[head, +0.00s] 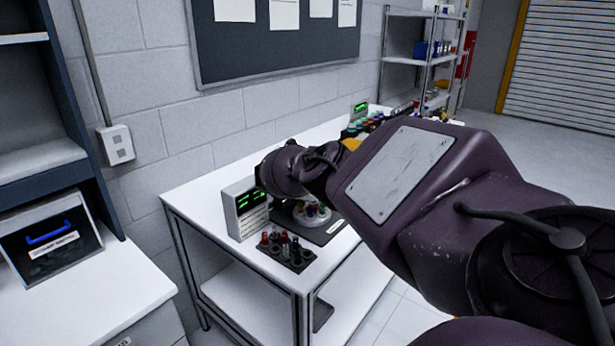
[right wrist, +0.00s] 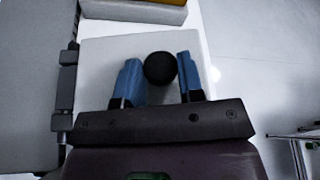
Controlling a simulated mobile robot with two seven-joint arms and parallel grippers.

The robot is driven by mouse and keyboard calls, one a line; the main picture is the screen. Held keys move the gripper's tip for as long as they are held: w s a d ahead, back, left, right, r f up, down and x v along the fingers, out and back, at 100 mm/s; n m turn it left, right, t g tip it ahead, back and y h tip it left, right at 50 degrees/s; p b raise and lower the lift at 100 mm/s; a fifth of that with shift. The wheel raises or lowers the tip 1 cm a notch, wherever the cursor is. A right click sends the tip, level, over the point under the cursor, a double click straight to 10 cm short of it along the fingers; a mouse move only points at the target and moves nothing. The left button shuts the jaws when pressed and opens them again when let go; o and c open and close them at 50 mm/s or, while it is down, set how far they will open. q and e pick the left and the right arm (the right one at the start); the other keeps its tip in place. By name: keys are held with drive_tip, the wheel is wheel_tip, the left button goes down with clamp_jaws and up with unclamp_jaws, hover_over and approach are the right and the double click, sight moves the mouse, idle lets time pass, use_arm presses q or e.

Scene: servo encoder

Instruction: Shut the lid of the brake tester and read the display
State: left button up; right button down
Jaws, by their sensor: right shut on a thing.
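In the right wrist view, a round black knob (right wrist: 160,68) sits between the blue fingers of my right gripper (right wrist: 160,78), which is shut on it. Below the knob is a flat light-grey panel (right wrist: 100,55), which looks like the lid, with dark hinge-like parts along its left side. In the head view my purple right arm hides the gripper and most of what it holds. A pale box with a lit green display (head: 245,200) stands on the white table; its digits are too small to read. I cannot tell whether it belongs to the brake tester. My left gripper is not in view.
A dark rack with red and black pieces (head: 286,250) stands at the near edge of the white table (head: 195,195). A round pale fixture with coloured parts (head: 311,214) sits beside the display box. A second green display (head: 360,107) and coloured items stand farther back.

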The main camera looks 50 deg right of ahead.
drive_tip(key=c, duration=0.8)
unclamp_jaws()
drive_tip(key=shift+s, duration=0.1)
drive_tip(key=shift+o, duration=0.2)
drive_tip(key=shift+a+r+p, duration=0.25)
drive_tip(key=shift+a+p, duration=0.05)
drive_tip(key=shift+a, duration=0.1)
drive_tip(key=p+v, duration=0.1)
drive_tip(key=v, duration=0.8)
drive_tip(key=shift+a, duration=0.45)
drive_tip(key=shift+a, duration=0.1)
